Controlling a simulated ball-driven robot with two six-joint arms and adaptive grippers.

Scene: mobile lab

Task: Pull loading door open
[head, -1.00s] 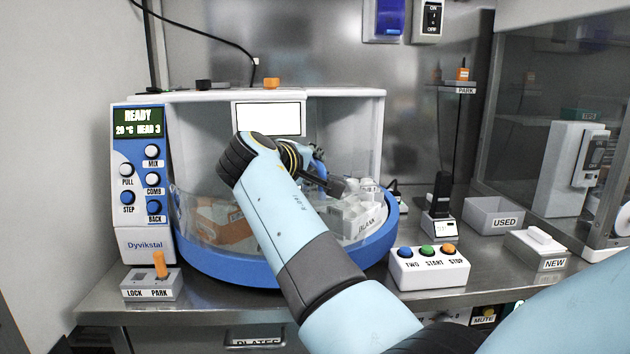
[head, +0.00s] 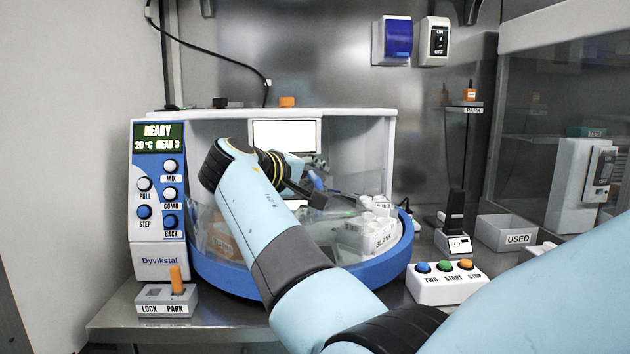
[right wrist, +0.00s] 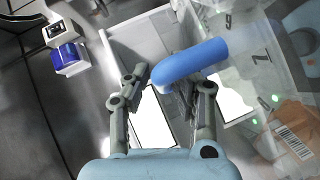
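The loading machine (head: 362,113) is a white cabinet with a blue round base and a curved clear front, which I take as the loading door (head: 207,222). A blue rounded handle (right wrist: 190,63) shows large in the right wrist view and small in the head view (head: 317,181). My right gripper (right wrist: 168,80) has its fingers apart. The handle lies across the right finger's tip and its end reaches between the fingers; I cannot tell whether they touch. In the head view my right gripper (head: 312,195) is partly hidden by its arm. My left gripper is not in view.
A control panel (head: 158,195) stands at the left, with a lock/park lever block (head: 166,300) before it. White racks (head: 368,234) sit inside. A button box (head: 447,283), a black-topped device (head: 455,225) and a USED bin (head: 508,233) stand at the right.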

